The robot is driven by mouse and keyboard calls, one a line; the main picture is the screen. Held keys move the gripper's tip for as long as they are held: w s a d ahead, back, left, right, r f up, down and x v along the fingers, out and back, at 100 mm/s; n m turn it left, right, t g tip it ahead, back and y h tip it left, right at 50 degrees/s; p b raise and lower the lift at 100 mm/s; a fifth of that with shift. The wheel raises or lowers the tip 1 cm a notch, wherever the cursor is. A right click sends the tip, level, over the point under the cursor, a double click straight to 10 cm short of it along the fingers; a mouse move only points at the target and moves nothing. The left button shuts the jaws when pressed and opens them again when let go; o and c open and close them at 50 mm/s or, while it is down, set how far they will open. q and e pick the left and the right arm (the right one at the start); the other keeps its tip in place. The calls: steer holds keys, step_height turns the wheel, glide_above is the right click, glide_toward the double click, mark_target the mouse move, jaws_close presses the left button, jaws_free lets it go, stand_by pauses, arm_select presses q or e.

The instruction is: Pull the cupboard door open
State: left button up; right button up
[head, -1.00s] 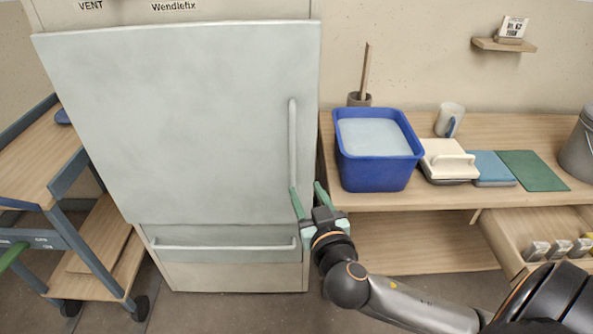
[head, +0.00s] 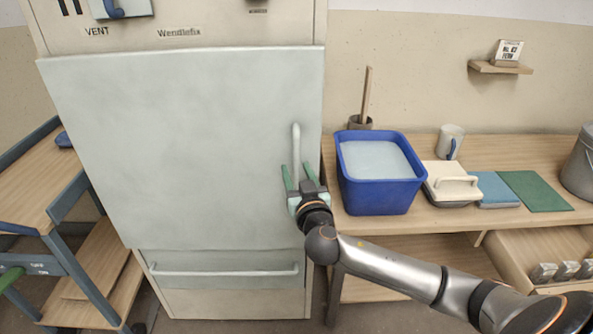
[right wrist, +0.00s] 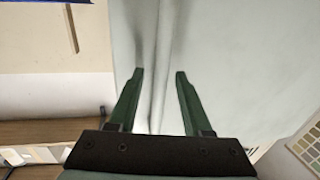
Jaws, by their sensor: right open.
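The cupboard door (head: 180,150) is a large pale grey panel and looks shut in the head view. Its vertical handle (head: 296,148) is a pale bar near the door's right edge. My right gripper (head: 297,168) is at the handle's lower part, fingers pointing up along the door. In the right wrist view its green fingers (right wrist: 156,75) are open, and the pale handle bar (right wrist: 158,100) runs between them with a gap on each side. The handle's lower end is hidden behind the gripper in the head view. My left gripper is not in view.
A lower drawer with a horizontal handle (head: 225,271) is under the door. A bench (head: 440,217) at the right holds a blue tub (head: 376,195) close to the door's handle side. A wooden cart (head: 30,185) stands at the left.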

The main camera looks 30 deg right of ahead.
steer(key=shift+w, duration=0.25)
jaws_close()
stand_by(0.3)
steer(key=shift+d, duration=0.1)
stand_by(0.8)
